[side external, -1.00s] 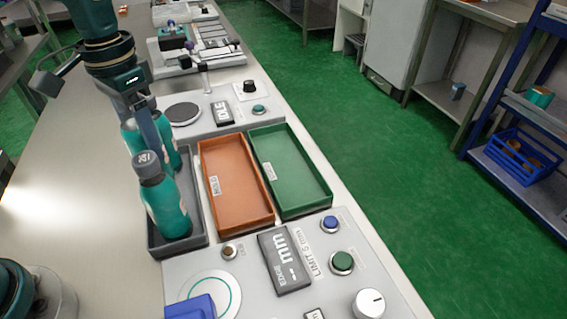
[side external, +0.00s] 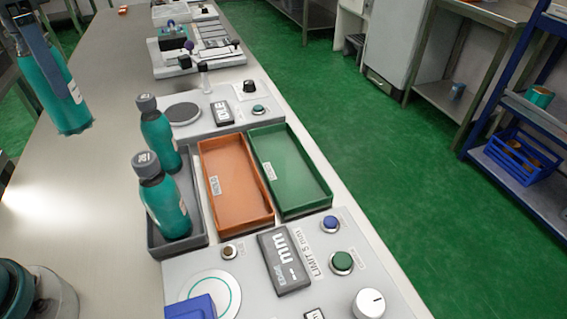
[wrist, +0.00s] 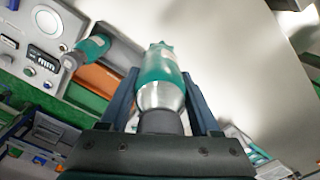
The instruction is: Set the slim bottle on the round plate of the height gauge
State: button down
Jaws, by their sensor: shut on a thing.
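My gripper (side external: 35,32) is shut on a teal bottle (side external: 57,92) in the upper left of the side view. The bottle hangs nearly upright, slightly tilted, above the bench. In the wrist view the fingers (wrist: 162,105) are on either side of its grey cap end, and the teal body (wrist: 160,68) points away from the gripper. A dark round plate (side external: 183,113) lies on the far grey panel, bare. A white disc with a teal ring (side external: 205,292) is on the near panel, partly covered by a blue block. I cannot tell which panel is the height gauge.
Two more teal bottles, near (side external: 167,208) and far (side external: 158,132), stand in the dark tray (side external: 200,205). Orange (side external: 236,190) and green (side external: 292,170) trays beside it are empty. A thin post (side external: 204,80) rises behind the dark plate.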

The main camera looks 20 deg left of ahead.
jog(key=d+r+m, duration=0.2)
jog(key=d+m, duration=0.7)
jog(key=d, duration=0.7)
jog(key=s+d+m, duration=0.9)
jog(key=d, duration=0.4)
jog(key=shift+a+f, duration=0.15)
jog(key=shift+f, duration=7.45)
jog(key=shift+f, duration=0.2)
jog(key=shift+c, duration=0.6)
grip_release()
jog(key=shift+r, duration=0.1)
